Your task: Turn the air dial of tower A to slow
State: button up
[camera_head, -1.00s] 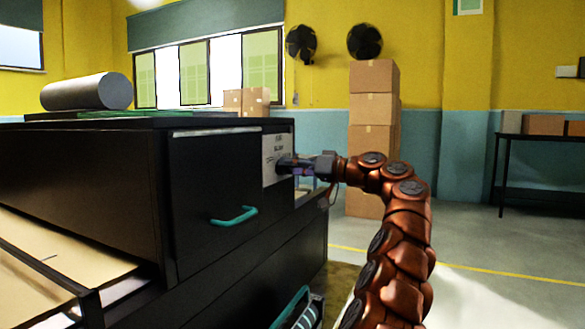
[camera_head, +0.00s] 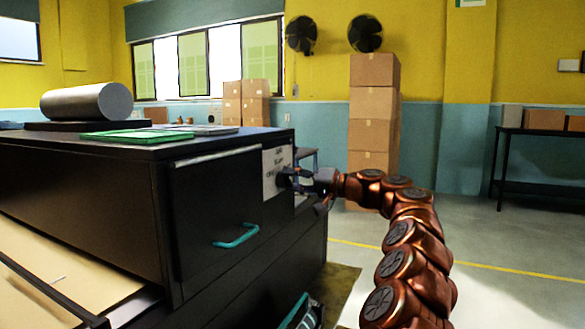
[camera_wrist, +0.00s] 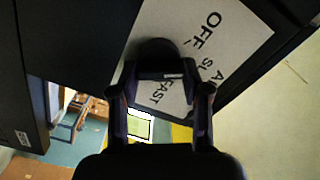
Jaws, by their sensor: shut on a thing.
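The white dial plate (camera_head: 277,160) is on the upper right end of the black cabinet's near face. In the wrist view the plate (camera_wrist: 226,40) carries the printed words OFF and FAST, and other words are partly covered. The dark round dial (camera_wrist: 157,48) sits on the plate between my fingertips. My gripper (camera_wrist: 162,75) is shut on the dial; in the head view my gripper (camera_head: 297,180) reaches it from the right. The dial's pointer is hidden, so I cannot tell its setting. I cannot read a tower letter here.
The black cabinet (camera_head: 205,195) has a drawer with a teal handle (camera_head: 237,236) left of the plate. A grey roll (camera_head: 88,102) and a green sheet (camera_head: 118,136) lie on top. Stacked cartons (camera_head: 373,105) stand behind my arm. Floor on the right is clear.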

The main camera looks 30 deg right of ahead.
jog(key=m+p, duration=0.5)
jog(key=p, duration=0.1)
jog(key=shift+m+p, duration=0.35)
jog(key=shift+m, duration=0.05)
jog(key=shift+f, duration=0.15)
jog(key=o, duration=1.1)
jog(key=shift+o, duration=0.2)
jog(key=v, duration=1.2)
